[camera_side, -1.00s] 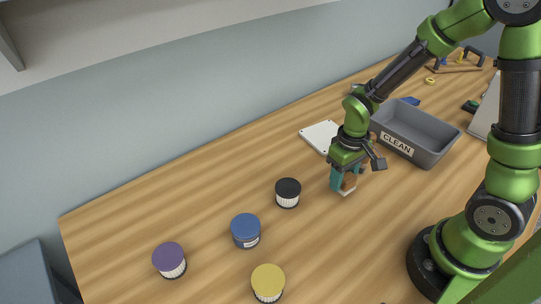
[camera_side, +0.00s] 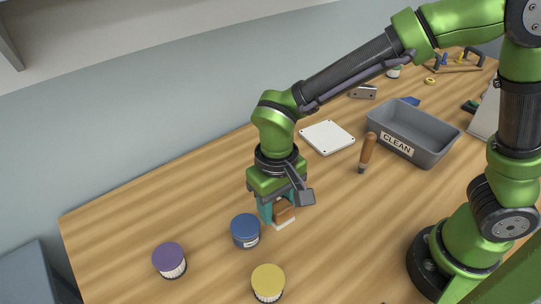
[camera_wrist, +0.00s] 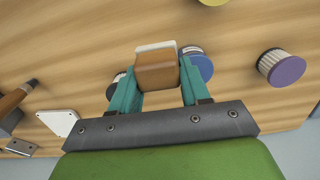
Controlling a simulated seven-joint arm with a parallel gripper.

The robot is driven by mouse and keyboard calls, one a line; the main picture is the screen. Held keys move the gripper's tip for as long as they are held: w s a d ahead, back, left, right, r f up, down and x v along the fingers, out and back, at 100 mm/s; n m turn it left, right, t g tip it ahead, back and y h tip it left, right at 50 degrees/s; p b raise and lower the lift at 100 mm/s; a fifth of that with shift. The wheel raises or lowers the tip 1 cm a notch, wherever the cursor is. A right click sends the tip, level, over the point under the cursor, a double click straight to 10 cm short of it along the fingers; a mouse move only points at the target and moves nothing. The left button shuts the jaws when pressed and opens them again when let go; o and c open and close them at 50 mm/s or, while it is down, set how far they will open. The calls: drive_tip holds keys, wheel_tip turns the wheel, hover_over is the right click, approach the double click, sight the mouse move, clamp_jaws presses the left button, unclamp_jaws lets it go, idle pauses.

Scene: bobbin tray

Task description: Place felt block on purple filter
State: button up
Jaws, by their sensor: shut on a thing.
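The felt block (camera_side: 285,212), brown with a white felt underside, is held between the teal fingers of my gripper (camera_side: 273,211). The block (camera_wrist: 157,70) also shows between the fingers in the wrist view, felt side pointing away from my gripper. My gripper is shut on it, close to the blue-topped filter on its right side in the side view. The purple filter (camera_side: 169,257), with a purple top and pleated white side, stands upright at the front left of the table. It also shows at the right in the wrist view (camera_wrist: 286,69). Its top is clear.
A blue-topped filter (camera_side: 245,229) stands between my gripper and the purple filter. A yellow-topped filter (camera_side: 268,281) is at the front. The black-topped filter is hidden behind my gripper in the side view. A grey CLEAN bin (camera_side: 433,148), white plate (camera_side: 327,137) and wooden-handled tool (camera_side: 367,150) lie rightward.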

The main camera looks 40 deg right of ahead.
drive_tip(key=s+a+m, duration=0.2)
drive_tip(key=a+m, duration=0.2)
drive_tip(key=a, duration=0.4)
drive_tip(key=m, duration=0.4)
hover_over(169, 250)
drive_tip(key=shift+f, duration=1.9)
drive_tip(key=shift+f, duration=0.15)
drive_tip(key=o, duration=1)
drive_tip(key=shift+o, duration=0.2)
